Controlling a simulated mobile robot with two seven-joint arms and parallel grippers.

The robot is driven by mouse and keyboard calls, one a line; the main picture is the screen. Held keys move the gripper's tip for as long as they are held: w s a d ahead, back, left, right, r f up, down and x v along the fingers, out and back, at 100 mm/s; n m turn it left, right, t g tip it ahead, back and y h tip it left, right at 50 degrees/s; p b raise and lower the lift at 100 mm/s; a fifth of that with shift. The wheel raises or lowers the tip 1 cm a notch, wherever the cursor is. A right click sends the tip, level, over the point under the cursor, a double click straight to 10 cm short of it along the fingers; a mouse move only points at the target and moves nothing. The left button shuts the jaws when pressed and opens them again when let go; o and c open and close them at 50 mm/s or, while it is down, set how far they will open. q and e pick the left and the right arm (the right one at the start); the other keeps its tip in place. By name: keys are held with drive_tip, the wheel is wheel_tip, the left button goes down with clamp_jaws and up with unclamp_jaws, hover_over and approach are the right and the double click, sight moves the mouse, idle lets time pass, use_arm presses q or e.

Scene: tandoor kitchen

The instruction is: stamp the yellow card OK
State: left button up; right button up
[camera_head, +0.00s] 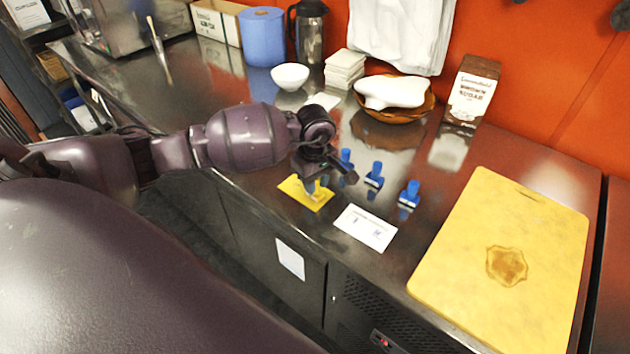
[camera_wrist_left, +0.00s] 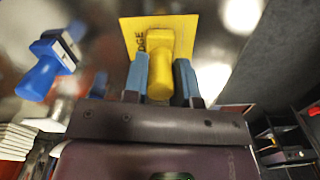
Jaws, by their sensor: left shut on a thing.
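The yellow card (camera_head: 298,190) lies on the steel counter near its front edge, and it also shows in the left wrist view (camera_wrist_left: 130,32) with dark print on it. My left gripper (camera_head: 317,184) is over the card, pointing down. In the left wrist view its blue fingers are shut on a yellow stamp (camera_wrist_left: 160,72) by the handle. The stamp's lower end is over the card; I cannot tell whether it touches. Three blue stamps (camera_head: 346,160), (camera_head: 374,176), (camera_head: 409,194) stand in a row to the right. My right gripper is not in view.
A white printed card (camera_head: 366,228) lies right of the yellow card. A yellow cutting board (camera_head: 470,270) fills the right. Behind stand a brown bowl (camera_head: 398,114), a brown sugar carton (camera_head: 473,90), a white bowl (camera_head: 290,76) and a blue roll (camera_head: 262,37).

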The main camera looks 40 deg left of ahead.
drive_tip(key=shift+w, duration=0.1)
use_arm(q)
drive_tip(key=shift+f, duration=0.1)
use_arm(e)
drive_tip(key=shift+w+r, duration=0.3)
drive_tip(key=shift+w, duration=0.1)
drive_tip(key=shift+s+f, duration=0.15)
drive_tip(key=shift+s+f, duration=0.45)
use_arm(q)
drive_tip(key=shift+s+f, duration=0.1)
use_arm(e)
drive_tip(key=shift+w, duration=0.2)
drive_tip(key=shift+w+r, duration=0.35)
